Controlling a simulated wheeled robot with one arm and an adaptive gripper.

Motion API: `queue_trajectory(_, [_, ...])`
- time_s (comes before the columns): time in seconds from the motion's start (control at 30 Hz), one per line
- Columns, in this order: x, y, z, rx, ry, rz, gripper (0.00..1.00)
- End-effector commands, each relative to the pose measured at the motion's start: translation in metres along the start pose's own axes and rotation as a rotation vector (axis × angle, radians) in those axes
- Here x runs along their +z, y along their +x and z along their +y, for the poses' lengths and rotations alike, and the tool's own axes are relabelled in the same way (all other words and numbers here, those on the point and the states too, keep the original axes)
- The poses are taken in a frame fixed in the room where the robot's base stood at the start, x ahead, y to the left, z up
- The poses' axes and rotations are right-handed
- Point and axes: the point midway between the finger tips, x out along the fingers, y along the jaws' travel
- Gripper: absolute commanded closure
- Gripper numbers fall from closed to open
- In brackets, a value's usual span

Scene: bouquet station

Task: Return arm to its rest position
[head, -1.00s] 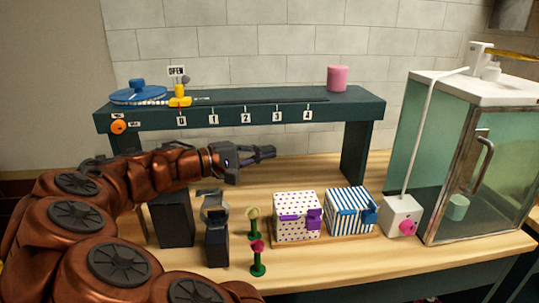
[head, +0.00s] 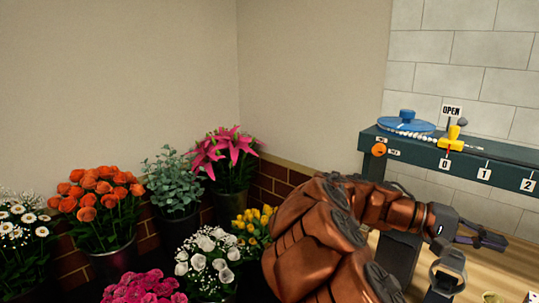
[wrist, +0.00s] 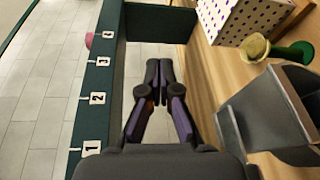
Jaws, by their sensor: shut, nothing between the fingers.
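My gripper (head: 490,238) is at the right of the head view, at the end of my copper-coloured arm. It is above the wooden bench, in front of and below the dark green shelf with number tags (head: 470,166). In the wrist view my gripper (wrist: 159,66) has its two dark fingers together at the tips, with nothing between them. The shelf edge (wrist: 84,120) runs along the left of that view, apart from the fingers. My arm hides part of the bench in the head view.
Buckets of flowers stand at the left, including orange blooms (head: 98,190), pink lilies (head: 225,155) and white blooms (head: 208,255). A grey stand (head: 449,268) is close below my gripper. The wrist view shows a dotted box (wrist: 238,18) and a yellow-topped green holder (wrist: 258,47).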

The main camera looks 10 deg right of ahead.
Motion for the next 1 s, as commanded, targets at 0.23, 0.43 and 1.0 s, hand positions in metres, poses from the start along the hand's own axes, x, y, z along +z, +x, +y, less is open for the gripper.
queue_trajectory(0.23, [0.058,0.007,-0.024,-0.302,-0.012,0.021,1.0])
queue_trajectory(0.43, [0.103,-0.009,-0.064,-0.586,-0.062,0.082,1.0])
queue_trajectory(1.0, [0.244,-0.131,-0.162,-1.249,-0.395,0.358,1.0])
